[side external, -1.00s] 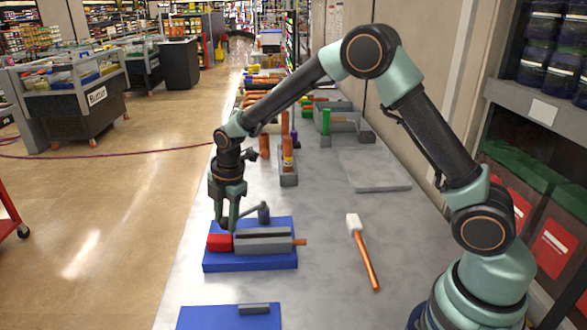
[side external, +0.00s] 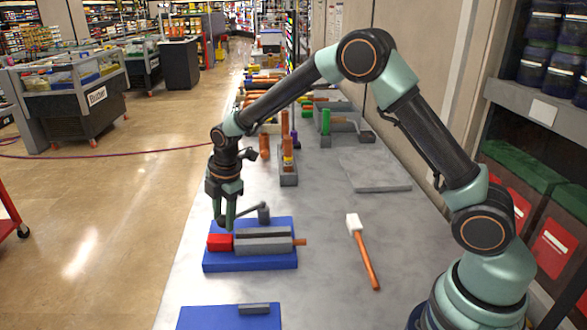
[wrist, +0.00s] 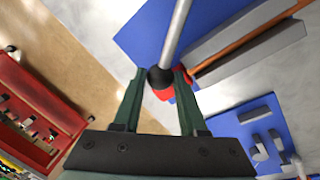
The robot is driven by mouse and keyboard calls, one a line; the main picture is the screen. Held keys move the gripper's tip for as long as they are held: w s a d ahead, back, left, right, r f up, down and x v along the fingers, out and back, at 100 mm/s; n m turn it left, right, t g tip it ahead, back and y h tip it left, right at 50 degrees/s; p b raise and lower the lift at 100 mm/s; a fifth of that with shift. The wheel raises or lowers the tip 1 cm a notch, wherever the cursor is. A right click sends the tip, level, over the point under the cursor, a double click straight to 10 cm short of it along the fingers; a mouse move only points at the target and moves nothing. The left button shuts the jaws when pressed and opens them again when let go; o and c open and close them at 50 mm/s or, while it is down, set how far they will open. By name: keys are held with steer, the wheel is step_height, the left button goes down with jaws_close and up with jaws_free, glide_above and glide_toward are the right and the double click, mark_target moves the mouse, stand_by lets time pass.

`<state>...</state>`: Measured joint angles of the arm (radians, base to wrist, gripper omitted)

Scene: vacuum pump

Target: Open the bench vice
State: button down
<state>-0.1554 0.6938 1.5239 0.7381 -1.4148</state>
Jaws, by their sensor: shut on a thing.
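The bench vice stands on a blue base (side external: 222,264), with two long grey jaws (side external: 265,245), a red block (side external: 219,243) at the left end and an orange rod (side external: 300,242) at the right. A thin grey lever (side external: 249,210) runs from a grey post (side external: 264,214) toward my gripper (side external: 224,226). In the wrist view the lever (wrist: 177,35) ends in a black ball (wrist: 160,78) between my fingertips (wrist: 159,76), and my gripper is shut on it. The ball hides part of the red block (wrist: 166,95). In the side view my fingers hide the lever's near end.
A white-headed mallet (side external: 364,254) with an orange handle lies right of the vice. A blue plate (side external: 215,318) with grey pieces is in front. A grey holder (side external: 289,178) with upright parts and a flat grey slab (side external: 374,170) stand behind. The tabletop between vice and mallet is clear.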

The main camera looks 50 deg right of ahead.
steer(key=shift+w+d+m, duration=0.25)
steer(key=shift+w+m, duration=0.6)
steer(key=shift+w+d+m, duration=0.25)
steer(key=shift+w+m, duration=0.6)
steer(key=shift+c, duration=2.3)
jaws_free()
step_height(320, 180, up, 12)
steer(key=s, duration=0.2)
steer(key=shift+s+d, duration=0.1)
steer(key=shift+d, duration=0.05)
